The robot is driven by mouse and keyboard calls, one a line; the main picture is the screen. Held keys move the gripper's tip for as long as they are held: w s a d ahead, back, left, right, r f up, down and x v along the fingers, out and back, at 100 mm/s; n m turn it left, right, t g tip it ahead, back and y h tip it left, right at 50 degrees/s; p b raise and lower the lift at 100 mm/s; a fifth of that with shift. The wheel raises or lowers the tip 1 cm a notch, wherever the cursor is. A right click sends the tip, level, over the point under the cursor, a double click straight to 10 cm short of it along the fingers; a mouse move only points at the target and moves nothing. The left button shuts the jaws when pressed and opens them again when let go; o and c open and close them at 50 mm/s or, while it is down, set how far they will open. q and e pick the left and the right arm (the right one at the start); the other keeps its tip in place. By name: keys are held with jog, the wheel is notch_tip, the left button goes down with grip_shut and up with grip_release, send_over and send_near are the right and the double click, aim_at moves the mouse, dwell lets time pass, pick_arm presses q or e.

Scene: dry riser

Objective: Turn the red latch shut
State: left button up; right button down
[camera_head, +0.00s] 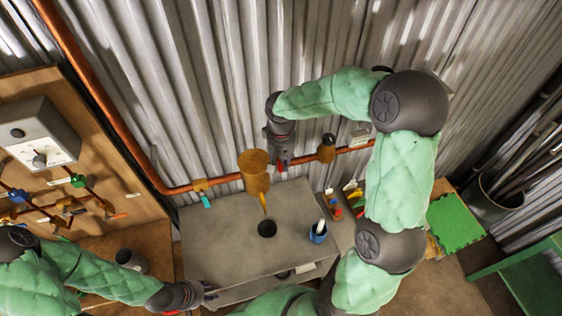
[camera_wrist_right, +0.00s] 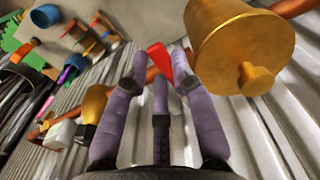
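The red latch (camera_head: 280,168) sits on the copper pipe along the corrugated wall, right of the brass funnel-shaped vessel (camera_head: 256,172). My right gripper (camera_head: 281,158) reaches down to the latch from above. In the right wrist view the red latch (camera_wrist_right: 159,60) shows between and just beyond the spread fingertips of my right gripper (camera_wrist_right: 160,68). The fingers stand apart with small gaps beside the latch; whether any touches it cannot be told. The latch's base is partly hidden by the fingers. My left gripper (camera_head: 205,292) is low at the left of the grey bench, its fingers too small to read.
The brass vessel (camera_wrist_right: 242,45) is close beside the right fingers. A brass fitting (camera_head: 326,152) is on the pipe to the right. A grey bench (camera_head: 225,235) with a round hole stands below, with a blue cup (camera_head: 318,233) on its right.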

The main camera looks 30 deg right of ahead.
jog(key=shift+d, duration=0.1)
jog(key=w+d+n, duration=0.1)
jog(key=n, duration=0.3)
jog(key=w+d+n, duration=0.1)
jog(key=d+n, duration=0.1)
jog(key=n, duration=0.3)
jog(key=d+n, duration=0.2)
jog(key=n, duration=0.2)
jog(key=shift+w+d, duration=0.2)
jog(key=shift+w, duration=0.2)
jog(key=shift+w+d+n+p, duration=0.1)
jog(key=shift+w+n, duration=0.2)
jog(key=shift+n, duration=0.55)
jog(key=shift+w+d+n+p, duration=0.15)
jog(key=shift+w+n, duration=0.2)
jog(key=shift+n, duration=0.45)
jog(key=shift+w+d+n+p, duration=0.1)
jog(key=shift+w+n, duration=0.2)
jog(key=shift+n, duration=0.55)
jog(key=c, duration=1)
grip_release()
jog(key=shift+c, duration=0.2)
jog(key=shift+r, duration=0.1)
